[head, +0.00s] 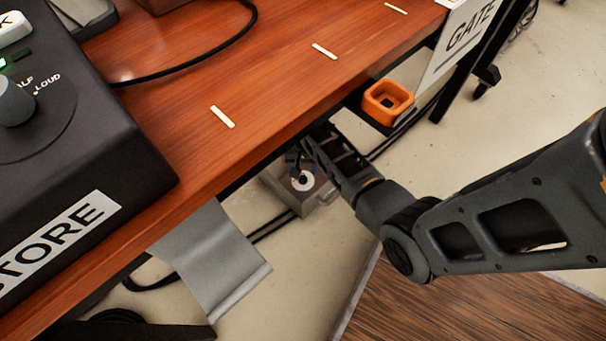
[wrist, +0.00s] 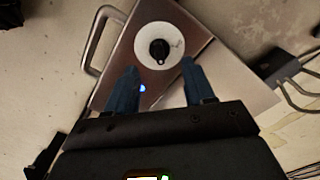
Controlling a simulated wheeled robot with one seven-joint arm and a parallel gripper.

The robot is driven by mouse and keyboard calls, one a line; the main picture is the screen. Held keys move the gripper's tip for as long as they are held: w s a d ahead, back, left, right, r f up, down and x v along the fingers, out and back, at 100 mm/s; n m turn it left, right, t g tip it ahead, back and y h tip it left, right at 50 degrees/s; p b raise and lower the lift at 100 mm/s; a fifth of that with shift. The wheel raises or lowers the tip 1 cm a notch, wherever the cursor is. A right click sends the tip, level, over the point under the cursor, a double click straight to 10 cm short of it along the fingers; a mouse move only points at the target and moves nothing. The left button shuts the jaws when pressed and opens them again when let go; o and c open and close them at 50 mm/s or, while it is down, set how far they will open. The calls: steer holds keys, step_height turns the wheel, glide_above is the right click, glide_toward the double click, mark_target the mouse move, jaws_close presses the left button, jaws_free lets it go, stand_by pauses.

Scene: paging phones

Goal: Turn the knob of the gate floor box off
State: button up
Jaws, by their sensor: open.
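The knob does not look gripped. In the head view my arm reaches under the table edge and hides part of the box; the gripper is mostly hidden there.
The wooden table (head: 300,70) edge lies close above my arm. An orange square holder (head: 388,102) hangs at the edge, near the GATE sign (head: 462,38). A grey sheet (head: 212,262) hangs at left. Cables run on the floor, and a black STORE box (head: 75,150) stands on the table.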

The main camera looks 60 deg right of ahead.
mark_target(303, 175)
steer(key=shift+f+b, duration=0.75)
steer(key=shift+f, duration=1.15)
steer(key=shift+c, duration=0.5)
jaws_close()
